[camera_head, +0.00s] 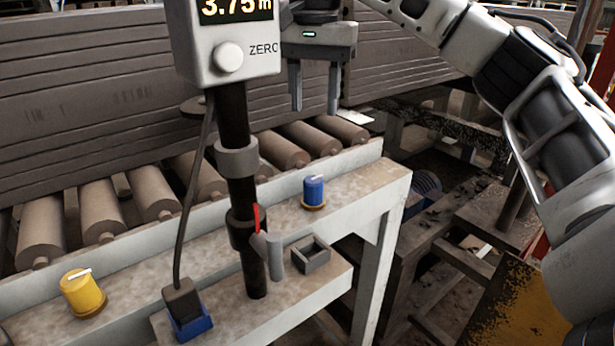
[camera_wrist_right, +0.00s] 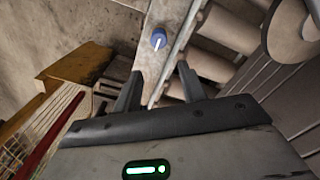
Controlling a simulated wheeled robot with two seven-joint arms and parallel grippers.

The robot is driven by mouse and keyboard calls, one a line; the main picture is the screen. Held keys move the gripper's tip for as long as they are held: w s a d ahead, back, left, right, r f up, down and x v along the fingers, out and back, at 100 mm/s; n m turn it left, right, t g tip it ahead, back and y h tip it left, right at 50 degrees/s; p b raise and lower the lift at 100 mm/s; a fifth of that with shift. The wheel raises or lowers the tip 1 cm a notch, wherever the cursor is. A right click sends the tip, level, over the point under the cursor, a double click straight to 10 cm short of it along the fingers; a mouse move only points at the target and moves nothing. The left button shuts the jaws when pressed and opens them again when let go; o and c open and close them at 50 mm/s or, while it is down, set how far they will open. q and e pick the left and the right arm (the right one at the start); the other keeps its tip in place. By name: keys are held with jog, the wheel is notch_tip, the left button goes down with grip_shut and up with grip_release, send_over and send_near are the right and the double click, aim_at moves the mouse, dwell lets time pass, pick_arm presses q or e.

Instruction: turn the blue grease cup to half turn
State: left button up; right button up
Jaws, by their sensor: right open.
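The blue grease cup (camera_head: 314,191) stands upright on a brass-coloured base on the beam beside the rollers, in the head view. A white pointer line marks its top. In the right wrist view the blue cup (camera_wrist_right: 158,39) shows beyond the fingers, its white line visible. My right gripper (camera_head: 314,108) is open and empty, above the cup and apart from it. Its two fingers (camera_wrist_right: 158,98) show in the right wrist view, with the cup ahead of the gap between them. My left gripper is in neither view.
A yellow cup (camera_head: 82,294) stands on the beam at the left. A dark post (camera_head: 252,270) carries a display box (camera_head: 225,50) reading 3.75 m, with a hanging cable. A small open square holder (camera_head: 310,256) sits on the lower ledge. Rollers (camera_head: 282,150) run behind.

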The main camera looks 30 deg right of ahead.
jog(key=b, duration=0.3)
send_over(314, 179)
notch_tip(314, 179, down, 8)
jog(key=shift+f, duration=0.15)
notch_tip(314, 179, down, 7)
jog(key=shift+f, duration=0.15)
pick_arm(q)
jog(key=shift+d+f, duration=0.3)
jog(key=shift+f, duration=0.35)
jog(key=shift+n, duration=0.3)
pick_arm(e)
jog(key=c, duration=0.7)
